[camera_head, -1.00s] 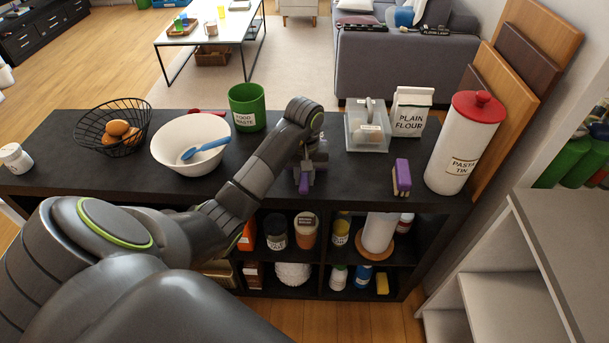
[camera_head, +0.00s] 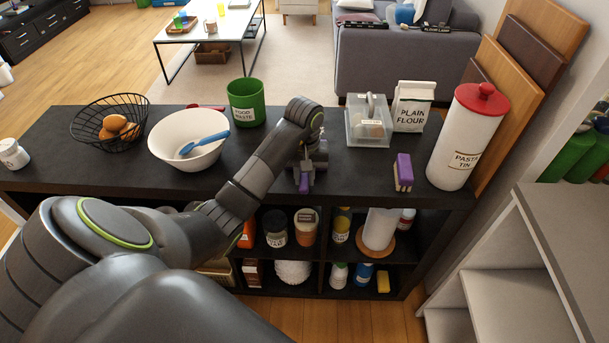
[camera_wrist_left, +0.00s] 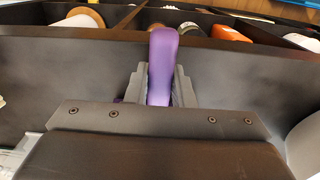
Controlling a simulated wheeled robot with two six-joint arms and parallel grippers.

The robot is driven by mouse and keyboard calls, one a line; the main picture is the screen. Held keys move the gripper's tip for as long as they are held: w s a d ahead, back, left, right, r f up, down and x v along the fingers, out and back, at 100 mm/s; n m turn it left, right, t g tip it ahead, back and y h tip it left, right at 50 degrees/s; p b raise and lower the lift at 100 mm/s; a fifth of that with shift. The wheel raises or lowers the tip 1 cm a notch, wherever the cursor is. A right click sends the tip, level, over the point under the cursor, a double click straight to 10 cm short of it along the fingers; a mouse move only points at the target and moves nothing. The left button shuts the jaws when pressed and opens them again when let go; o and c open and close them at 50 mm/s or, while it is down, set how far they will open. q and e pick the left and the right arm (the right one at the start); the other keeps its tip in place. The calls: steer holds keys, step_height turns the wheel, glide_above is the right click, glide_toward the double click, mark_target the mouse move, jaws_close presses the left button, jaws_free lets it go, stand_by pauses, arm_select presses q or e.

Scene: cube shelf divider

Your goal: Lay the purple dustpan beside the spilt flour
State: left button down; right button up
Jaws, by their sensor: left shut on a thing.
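My left gripper (camera_head: 304,174) is over the dark top of the shelf unit, near its front edge. It is shut on a purple handle (camera_head: 305,184), which I take to be the dustpan's. In the left wrist view the purple handle (camera_wrist_left: 162,65) stands between the two grey fingers (camera_wrist_left: 158,90). The dustpan's pan is mostly hidden by the gripper, and I cannot tell whether it touches the top. No spilt flour shows clearly; the arm and gripper cover part of the top. My right gripper is not in view.
A purple brush (camera_head: 403,172) lies right of the gripper. Behind are a clear caddy (camera_head: 356,132), a plain flour bag (camera_head: 412,106) and a pasta tin (camera_head: 462,145). A white bowl (camera_head: 172,159), a green food waste bin (camera_head: 246,104) and an egg basket (camera_head: 86,140) stand left.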

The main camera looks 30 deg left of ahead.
arm_select(q)
steer(key=shift+f, duration=0.25)
steer(key=c, duration=1.2)
jaws_free()
steer(key=shift+o, duration=0.2)
steer(key=shift+r, duration=0.2)
step_height(320, 180, up, 17)
steer(key=p, duration=1.7)
